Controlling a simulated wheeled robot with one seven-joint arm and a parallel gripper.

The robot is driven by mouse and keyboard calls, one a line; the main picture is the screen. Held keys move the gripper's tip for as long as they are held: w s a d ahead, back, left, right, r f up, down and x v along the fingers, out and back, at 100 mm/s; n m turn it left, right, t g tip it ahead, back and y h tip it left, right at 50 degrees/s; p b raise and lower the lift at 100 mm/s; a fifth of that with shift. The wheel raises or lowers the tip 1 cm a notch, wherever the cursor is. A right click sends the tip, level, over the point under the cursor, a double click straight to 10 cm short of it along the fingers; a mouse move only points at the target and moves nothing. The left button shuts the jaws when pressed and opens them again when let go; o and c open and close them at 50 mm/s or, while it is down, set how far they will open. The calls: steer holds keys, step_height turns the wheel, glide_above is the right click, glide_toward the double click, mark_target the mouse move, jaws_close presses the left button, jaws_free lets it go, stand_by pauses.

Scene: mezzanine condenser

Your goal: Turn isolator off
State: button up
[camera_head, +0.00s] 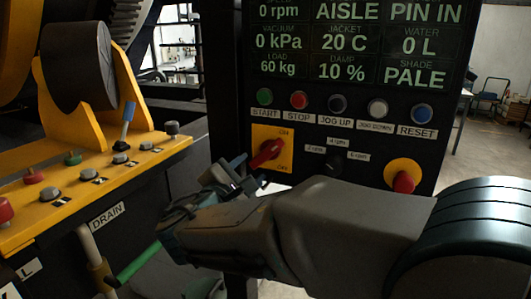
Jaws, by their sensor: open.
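The isolator is a red rotary handle (266,153) on a square yellow plate (287,133) low on the left of the dark control panel. The plate carries one label above the handle and one below; the upper seems to read ON and the lower OFF. The handle lies at a slant, its lower end to the left. My gripper (246,172) is open and empty just left of and below the handle. Its fingers are close to the handle's lower left end; whether they touch it I cannot tell. The dark fingers partly blend into the panel's shadow.
Above the isolator is a row of buttons, including a green start button (264,96) and a red stop button (299,100). A small speed selector (332,165) and a red emergency knob (403,181) are to the right. A yellow console (90,190) with knobs and a blue lever (127,120) stands left.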

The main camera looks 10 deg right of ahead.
mark_target(264, 157)
steer(key=p+x, duration=0.1)
steer(key=x, duration=0.8)
steer(key=shift+w+d, duration=0.2)
steer(key=shift+w, duration=0.1)
jaws_close()
